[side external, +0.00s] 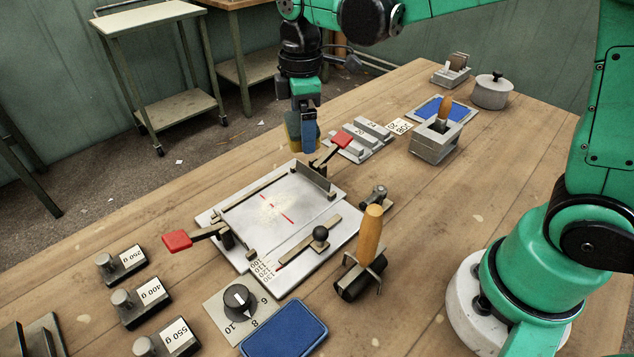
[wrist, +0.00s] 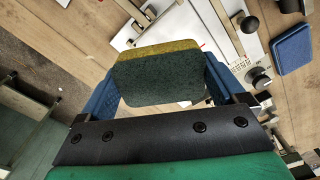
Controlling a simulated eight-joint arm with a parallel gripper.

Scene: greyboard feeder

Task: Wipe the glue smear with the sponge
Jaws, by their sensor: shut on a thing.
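My gripper (side external: 303,135) is shut on the sponge (side external: 292,125), holding it in the air beyond the far left edge of the white feeder board (side external: 240,213). In the wrist view the sponge (wrist: 158,78), dark green with a yellow layer, sits between the blue fingers of my gripper (wrist: 160,85). It hides part of the board there. A faint yellowish glue smear (side external: 266,213) shows on the board around the red marks in the side external view. The smear cannot be made out in the wrist view.
Red-handled levers (side external: 178,240) and (side external: 341,139) stand at the board's sides. A wooden-handled roller (side external: 369,235), a dial (side external: 238,298) and a blue pad (side external: 285,330) lie in front. Labelled weights (side external: 140,302) stand left. Grey blocks (side external: 365,137) lie right of my gripper.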

